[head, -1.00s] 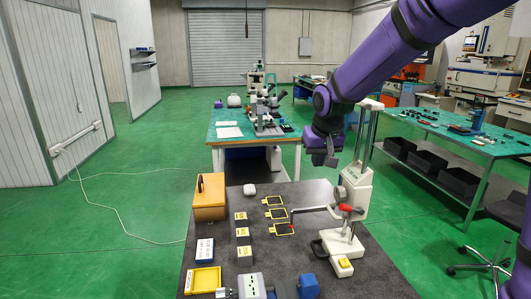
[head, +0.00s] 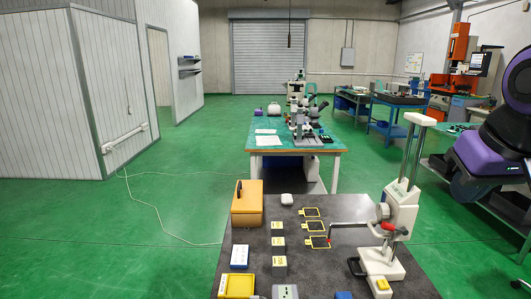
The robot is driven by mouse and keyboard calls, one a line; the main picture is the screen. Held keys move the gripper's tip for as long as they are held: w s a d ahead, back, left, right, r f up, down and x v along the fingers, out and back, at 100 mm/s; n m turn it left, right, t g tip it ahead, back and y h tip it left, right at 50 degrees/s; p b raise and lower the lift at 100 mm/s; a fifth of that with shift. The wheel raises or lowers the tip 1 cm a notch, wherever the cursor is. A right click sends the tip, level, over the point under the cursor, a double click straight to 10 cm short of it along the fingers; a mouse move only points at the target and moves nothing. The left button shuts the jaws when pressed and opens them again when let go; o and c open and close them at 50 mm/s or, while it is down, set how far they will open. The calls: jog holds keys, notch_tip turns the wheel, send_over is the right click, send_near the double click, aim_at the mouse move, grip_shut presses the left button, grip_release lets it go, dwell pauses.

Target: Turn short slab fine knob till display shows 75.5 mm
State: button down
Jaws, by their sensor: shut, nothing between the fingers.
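A white column gauge (head: 402,208) stands upright at the right of the dark table. I cannot tell which part is the fine knob, and no display reading is legible. My gripper is not visible; only my arm shows at the right edge.
The dark table (head: 345,262) also holds an orange box (head: 247,205), several small labelled blocks (head: 278,244), a blue-white box (head: 240,256) and a yellow tray (head: 238,285). A teal bench with microscopes (head: 292,144) stands behind.

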jog(key=s, duration=0.4)
jog(key=s+f, duration=0.1)
jog(key=shift+s+d, duration=0.25)
jog(key=shift+s, duration=0.15)
dwell(0.5)
